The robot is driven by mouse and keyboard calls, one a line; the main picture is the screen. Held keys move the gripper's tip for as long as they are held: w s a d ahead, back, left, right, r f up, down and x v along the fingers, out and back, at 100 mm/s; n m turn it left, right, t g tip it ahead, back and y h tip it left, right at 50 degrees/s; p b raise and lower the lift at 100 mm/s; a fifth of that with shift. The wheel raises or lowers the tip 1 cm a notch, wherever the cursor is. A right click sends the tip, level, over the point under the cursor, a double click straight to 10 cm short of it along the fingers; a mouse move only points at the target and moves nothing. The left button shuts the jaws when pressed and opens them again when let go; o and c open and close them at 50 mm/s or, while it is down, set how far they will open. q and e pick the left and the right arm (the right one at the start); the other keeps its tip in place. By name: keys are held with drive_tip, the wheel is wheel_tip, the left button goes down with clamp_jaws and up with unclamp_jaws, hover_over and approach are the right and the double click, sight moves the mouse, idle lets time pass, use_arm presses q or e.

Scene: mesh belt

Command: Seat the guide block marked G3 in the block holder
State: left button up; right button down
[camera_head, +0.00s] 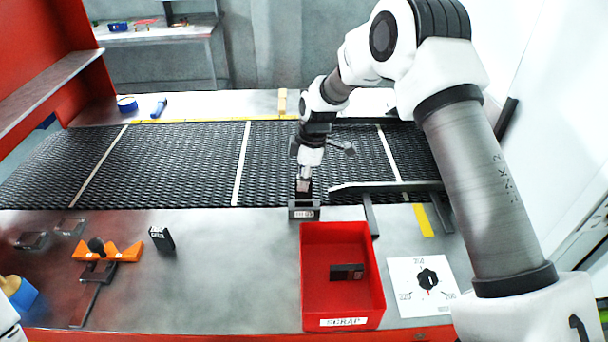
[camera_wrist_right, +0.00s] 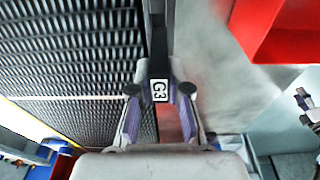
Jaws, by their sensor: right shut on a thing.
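My right gripper (camera_head: 304,186) points down at the belt's front edge and is shut on the dark G3 guide block. In the right wrist view the block's white G3 label (camera_wrist_right: 159,90) shows between the two fingers (camera_wrist_right: 160,100). A dark box-like piece with a pale label (camera_head: 304,210) sits directly below the gripper at the belt edge; it looks like the block holder. The fingers and the view angle hide whether the block is inside it or just above. My left gripper is not in view.
A red SCRAP bin (camera_head: 315,265) stands just in front, holding a dark labelled block (camera_head: 346,271). Another dark block (camera_head: 162,239) stands on the table at left, beside an orange fixture (camera_head: 107,251). A guide rail (camera_head: 385,187) crosses the mesh belt (camera_head: 185,165).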

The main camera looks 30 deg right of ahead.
sight(303, 197)
drive_tip(key=shift+f, duration=0.55)
drive_tip(key=shift+w+d+f, duration=0.2)
drive_tip(key=shift+d+f, duration=0.05)
drive_tip(key=shift+f, duration=0.05)
drive_tip(key=shift+s+a+r, duration=0.15)
idle(0.8)
drive_tip(key=shift+f+b, duration=1.3)
drive_tip(key=shift+f, duration=0.8)
drive_tip(key=c, duration=1)
unclamp_jaws()
drive_tip(key=shift+c, duration=0.2)
